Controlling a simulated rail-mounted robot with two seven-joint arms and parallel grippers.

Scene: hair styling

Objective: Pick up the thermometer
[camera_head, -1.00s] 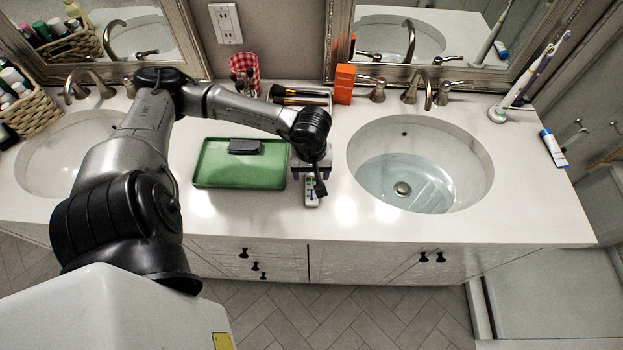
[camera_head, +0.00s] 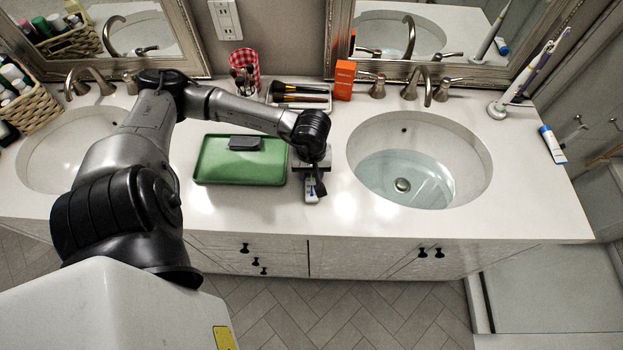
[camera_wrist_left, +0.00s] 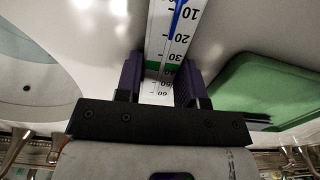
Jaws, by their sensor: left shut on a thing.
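The thermometer is a white strip with a printed scale, a green band and a blue column. It shows large in the left wrist view (camera_wrist_left: 172,45), and its near end shows in the head view (camera_head: 312,195) on the counter between the green tray and the right sink. My left gripper (camera_head: 316,186) is over it. In the left wrist view the two dark fingers (camera_wrist_left: 160,84) stand on either side of the strip and are shut on it. The part of the thermometer under the gripper is hidden in the head view. My right gripper is not in view.
A green tray (camera_head: 215,175) with a dark block (camera_head: 245,143) lies just left of the gripper. The right sink (camera_head: 470,160) holds water. Brushes (camera_head: 300,93), an orange box (camera_head: 345,80) and a checkered cup (camera_head: 244,65) stand behind. The counter front is clear.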

